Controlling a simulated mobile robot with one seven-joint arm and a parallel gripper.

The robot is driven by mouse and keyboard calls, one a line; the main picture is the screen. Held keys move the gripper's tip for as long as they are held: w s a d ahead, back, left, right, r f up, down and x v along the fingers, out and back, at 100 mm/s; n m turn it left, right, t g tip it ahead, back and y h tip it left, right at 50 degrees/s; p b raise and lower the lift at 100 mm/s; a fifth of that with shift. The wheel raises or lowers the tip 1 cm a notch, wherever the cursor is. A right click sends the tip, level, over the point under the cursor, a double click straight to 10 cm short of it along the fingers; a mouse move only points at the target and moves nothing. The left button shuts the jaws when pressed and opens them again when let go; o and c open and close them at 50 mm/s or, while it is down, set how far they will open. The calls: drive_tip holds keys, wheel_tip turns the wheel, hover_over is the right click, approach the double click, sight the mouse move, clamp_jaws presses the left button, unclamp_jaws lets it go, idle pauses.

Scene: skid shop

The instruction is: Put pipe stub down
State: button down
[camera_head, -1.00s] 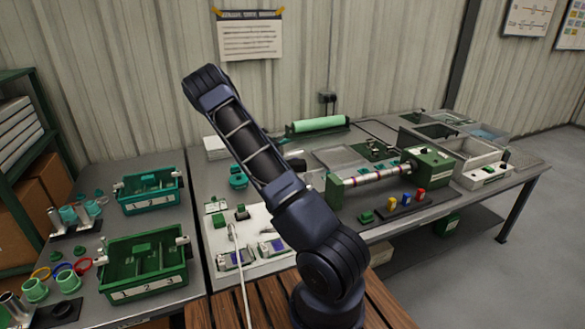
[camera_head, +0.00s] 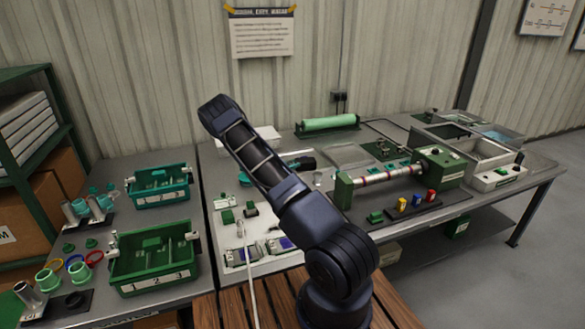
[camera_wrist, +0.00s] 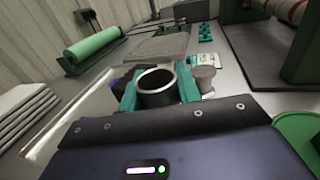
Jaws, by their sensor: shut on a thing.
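My gripper (camera_wrist: 157,92) has teal fingers shut on the pipe stub (camera_wrist: 156,98), a short grey tube whose dark open end faces the wrist camera. The stub is between the fingers, over the bench; I cannot tell whether its lower end touches anything. In the head view my forearm hides most of the gripper, and the stub cannot be made out there. A small grey cylinder (camera_wrist: 205,78) stands on the bench close to the right of the fingers, apart from the stub.
A grey mat (camera_wrist: 160,47) lies beyond the gripper, with a green roll (camera_head: 330,124) at the back. A fixture with a striped rod (camera_head: 390,174) stands to the right. Green bins (camera_head: 152,270) are at the left. A white stack (camera_wrist: 25,112) is left of my gripper.

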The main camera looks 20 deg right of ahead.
drive_tip(key=shift+f, duration=0.6)
drive_tip(key=shift+f, duration=0.1)
drive_tip(key=c, duration=1)
unclamp_jaws()
drive_tip(key=shift+f, duration=0.1)
